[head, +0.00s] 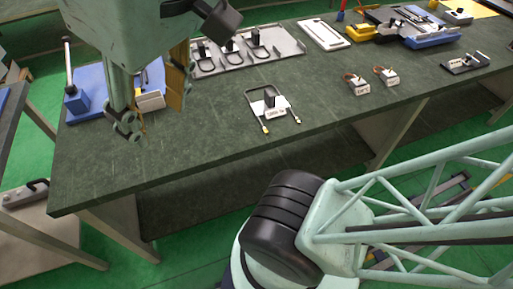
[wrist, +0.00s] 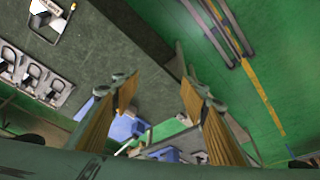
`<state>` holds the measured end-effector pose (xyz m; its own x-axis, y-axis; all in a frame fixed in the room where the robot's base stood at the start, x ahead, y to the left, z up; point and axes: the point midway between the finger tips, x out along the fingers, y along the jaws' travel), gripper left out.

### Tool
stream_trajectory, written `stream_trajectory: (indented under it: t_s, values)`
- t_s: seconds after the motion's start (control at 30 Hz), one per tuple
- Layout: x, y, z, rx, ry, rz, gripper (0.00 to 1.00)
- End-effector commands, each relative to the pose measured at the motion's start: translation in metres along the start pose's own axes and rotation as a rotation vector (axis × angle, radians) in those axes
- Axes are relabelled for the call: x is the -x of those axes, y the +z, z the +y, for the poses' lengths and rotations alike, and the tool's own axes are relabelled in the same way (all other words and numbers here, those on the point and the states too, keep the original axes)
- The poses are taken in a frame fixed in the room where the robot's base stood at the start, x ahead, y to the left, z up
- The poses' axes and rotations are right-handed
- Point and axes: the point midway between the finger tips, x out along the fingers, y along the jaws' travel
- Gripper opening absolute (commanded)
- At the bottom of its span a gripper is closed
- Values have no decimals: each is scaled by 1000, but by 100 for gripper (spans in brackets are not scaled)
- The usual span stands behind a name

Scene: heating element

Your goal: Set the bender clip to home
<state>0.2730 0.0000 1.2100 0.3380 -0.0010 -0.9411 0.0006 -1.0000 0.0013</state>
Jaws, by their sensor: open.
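A blue bender fixture (head: 82,92) with an upright grey lever stands at the left end of the dark green bench. A pale block (head: 150,100) sits on its right part, partly hidden by my gripper; I cannot tell for certain which part is the clip. My gripper (head: 146,115) points down over the fixture's right side, with its fingers apart and nothing visibly held. In the wrist view the gripper (wrist: 157,88) is open, and the blue fixture (wrist: 124,128) shows between and beyond the fingers. I cannot tell whether a finger touches it.
A grey tray (head: 290,48) with several bent black elements lies behind. A labelled bent element (head: 268,105) lies mid-bench, with two small labelled blocks (head: 360,87) to its right. A white tray (head: 324,34) and yellow-blue equipment (head: 405,30) stand farther right. The front bench surface is clear.

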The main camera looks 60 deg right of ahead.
Motion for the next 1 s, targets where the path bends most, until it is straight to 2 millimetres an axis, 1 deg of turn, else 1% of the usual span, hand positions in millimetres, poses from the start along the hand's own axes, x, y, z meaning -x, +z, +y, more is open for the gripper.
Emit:
stream_trajectory:
  t_s: [0.03,0.37,0.57,0.6,0.77,0.87,1.0]
  values:
    - [-2,3,0,-1,1,-3,40]
    - [-2,4,0,-1,1,-3,40]
    - [-2,2,1,-7,1,-7,21]
    - [-2,0,1,-10,1,-8,20]
    - [-1,-12,3,-34,3,-19,20]
    - [0,-24,4,-58,5,-27,20]
    - [1,-45,8,-96,9,-38,20]
